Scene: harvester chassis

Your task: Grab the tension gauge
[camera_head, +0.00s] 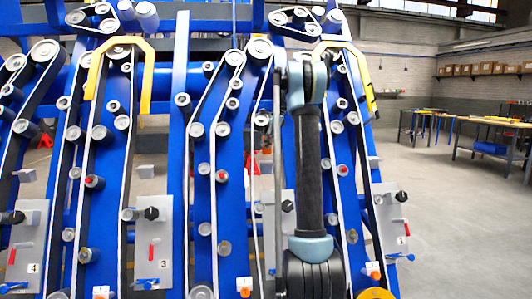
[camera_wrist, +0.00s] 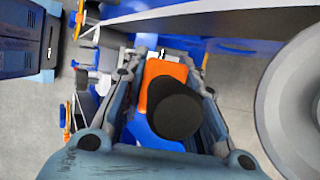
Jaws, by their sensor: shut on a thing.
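The tension gauge, an orange body (camera_wrist: 164,72) with a black round knob or cylinder (camera_wrist: 178,116) on it, shows in the middle of the wrist view. My gripper (camera_wrist: 162,66) has one finger on each side of the gauge and is shut on it. The black part hides some of the gauge's near end. In the head view my arm rises in front of the right part of the machine. My gripper and the gauge cannot be made out there.
The blue harvester chassis (camera_head: 174,130) with belts, rollers and yellow guards (camera_head: 147,75) fills the left and middle of the head view, close around my arm. A large grey roller (camera_wrist: 296,100) is at right in the wrist view. Workbenches (camera_head: 490,130) stand at far right, beyond open floor (camera_head: 450,220).

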